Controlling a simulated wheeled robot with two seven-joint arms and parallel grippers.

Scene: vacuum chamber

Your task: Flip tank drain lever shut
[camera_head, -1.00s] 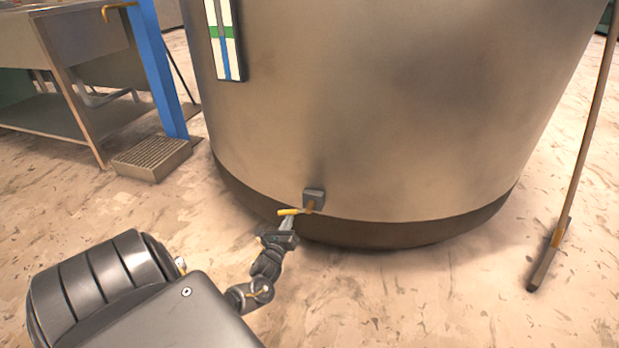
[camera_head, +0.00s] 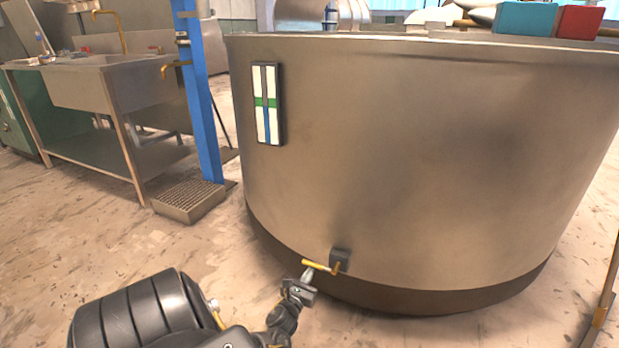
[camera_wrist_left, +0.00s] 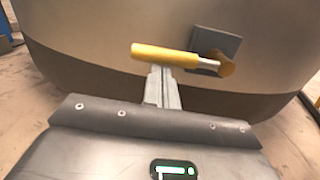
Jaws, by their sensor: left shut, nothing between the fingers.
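The drain lever (camera_head: 318,266) has a yellow handle and sits on a grey square block (camera_head: 341,260) low on the tank (camera_head: 420,150). In the left wrist view the yellow handle (camera_wrist_left: 163,55) points left, roughly level, from a brass-coloured pivot (camera_wrist_left: 226,66). My left gripper (camera_head: 307,275) is at the handle's free end in the head view. Its fingers (camera_wrist_left: 162,82) are shut with nothing between them, and their tips are just under the handle. I cannot tell whether they touch it. My right gripper is not in view.
A steel sink table (camera_head: 110,85) and a blue post (camera_head: 200,100) with a grated step (camera_head: 188,200) stand to the left. A level gauge (camera_head: 268,103) is on the tank wall. A pole (camera_head: 606,290) is at the right edge. The floor in front is mostly clear.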

